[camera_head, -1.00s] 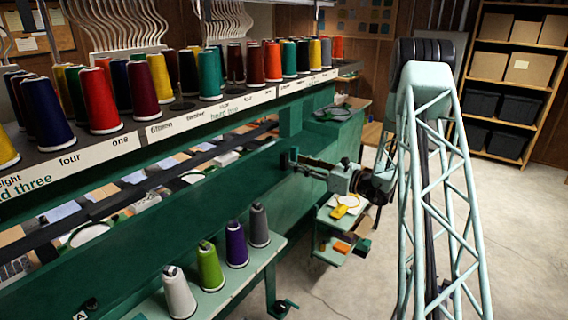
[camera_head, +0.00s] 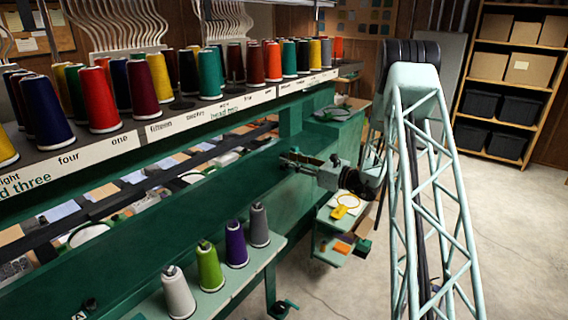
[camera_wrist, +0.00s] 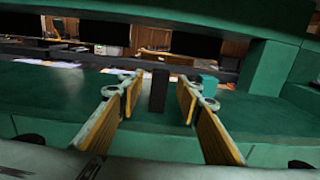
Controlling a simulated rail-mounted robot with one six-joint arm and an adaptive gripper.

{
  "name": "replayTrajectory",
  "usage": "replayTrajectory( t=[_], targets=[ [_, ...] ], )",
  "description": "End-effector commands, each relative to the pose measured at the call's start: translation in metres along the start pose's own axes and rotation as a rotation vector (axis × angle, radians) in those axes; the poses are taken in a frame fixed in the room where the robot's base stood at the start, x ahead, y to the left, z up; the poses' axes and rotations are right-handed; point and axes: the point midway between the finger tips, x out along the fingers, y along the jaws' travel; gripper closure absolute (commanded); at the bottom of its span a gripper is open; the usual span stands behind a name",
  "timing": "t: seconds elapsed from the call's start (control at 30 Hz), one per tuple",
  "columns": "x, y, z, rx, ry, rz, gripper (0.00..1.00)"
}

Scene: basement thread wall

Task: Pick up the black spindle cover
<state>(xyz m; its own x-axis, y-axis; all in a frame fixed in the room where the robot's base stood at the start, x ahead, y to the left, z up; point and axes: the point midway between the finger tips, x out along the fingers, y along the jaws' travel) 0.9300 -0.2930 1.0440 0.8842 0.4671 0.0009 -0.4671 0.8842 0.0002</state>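A dark, upright block that looks like the black spindle cover (camera_wrist: 159,92) stands at the green machine beam in the wrist view. My gripper (camera_wrist: 160,78) is open, with one long finger on each side of the block. A gap shows between the block and each finger, so neither seems to touch it. In the head view my gripper (camera_head: 288,162) reaches left to the green beam. There the fingers largely cover the block, and its outline is hard to make out.
The green beam (camera_head: 190,210) runs along the left, below a rack of thread cones (camera_head: 105,98). Several cones stand on a lower pale shelf (camera_head: 215,293). Floor at right is clear.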

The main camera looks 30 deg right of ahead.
Motion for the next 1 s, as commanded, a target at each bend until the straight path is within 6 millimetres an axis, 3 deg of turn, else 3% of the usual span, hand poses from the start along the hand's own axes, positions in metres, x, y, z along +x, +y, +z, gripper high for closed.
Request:
replayTrajectory(
  t=[0.33, 0.93, 1.0],
  targets=[
    [0.031, 0.0, 0.0, -0.001, 0.0, 0.0, 0.68],
    [0.033, 0.0, 0.0, 0.0, 0.001, 0.0, 0.68],
    [0.033, 0.0, 0.0, 0.0, 0.001, 0.0, 0.73]
  ],
)
